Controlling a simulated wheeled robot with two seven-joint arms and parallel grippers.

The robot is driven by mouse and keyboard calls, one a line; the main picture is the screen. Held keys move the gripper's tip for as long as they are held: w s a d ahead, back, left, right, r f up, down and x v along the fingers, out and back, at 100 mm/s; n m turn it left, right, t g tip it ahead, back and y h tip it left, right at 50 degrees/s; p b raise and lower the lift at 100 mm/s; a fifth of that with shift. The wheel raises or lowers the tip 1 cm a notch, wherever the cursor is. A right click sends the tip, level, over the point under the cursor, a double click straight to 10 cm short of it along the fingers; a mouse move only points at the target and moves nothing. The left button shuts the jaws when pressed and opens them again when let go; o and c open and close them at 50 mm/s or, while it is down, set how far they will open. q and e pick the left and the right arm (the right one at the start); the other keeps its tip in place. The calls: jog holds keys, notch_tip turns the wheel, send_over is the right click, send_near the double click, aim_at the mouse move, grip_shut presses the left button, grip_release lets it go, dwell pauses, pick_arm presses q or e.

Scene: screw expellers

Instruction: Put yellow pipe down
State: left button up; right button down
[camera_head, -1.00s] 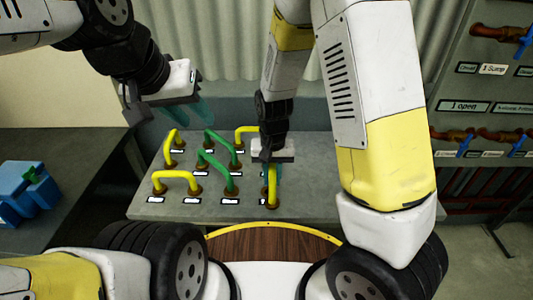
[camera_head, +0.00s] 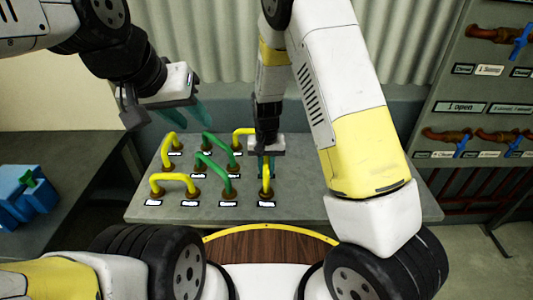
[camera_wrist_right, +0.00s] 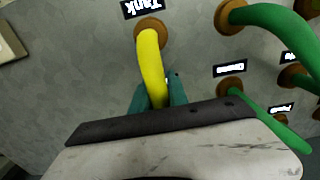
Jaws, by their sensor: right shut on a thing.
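The yellow pipe (camera_head: 266,184) at the right end of the bench rises from a brown socket in the front row. In the right wrist view the yellow pipe (camera_wrist_right: 151,60) has one end at a brown socket labelled "Tank"; its other end is hidden by my gripper. My right gripper (camera_head: 265,162) is shut on this pipe, and its teal fingers (camera_wrist_right: 160,93) lie on both sides of it. My left gripper (camera_head: 194,100) hangs open and empty above the back left of the bench.
The grey bench (camera_head: 300,188) bears other yellow pipes (camera_head: 176,178) and green pipes (camera_head: 213,168) in labelled sockets, close to the left of my right gripper. A blue object (camera_head: 25,190) is on the left table. A panel with red pipes and blue valves (camera_head: 460,142) stands at right.

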jog(key=c, duration=1.3)
grip_release()
jog(key=shift+f, duration=0.1)
notch_tip(320, 180, up, 12)
jog(key=shift+f, duration=0.1)
jog(key=shift+s+d+r+n+t+y, duration=0.1)
jog(key=shift+s+d+r+t+y, duration=0.25)
jog(key=shift+s+d+r+t, duration=1.65)
jog(key=shift+s+d+r+n+t+y, duration=0.1)
jog(key=shift+s+d+r+y, duration=0.3)
jog(key=shift+s+d+r, duration=3.35)
jog(key=shift+s+d+r+n+t+y, duration=0.1)
jog(key=shift+s+d+r+t+y, duration=0.7)
jog(key=shift+s+r, duration=3.55)
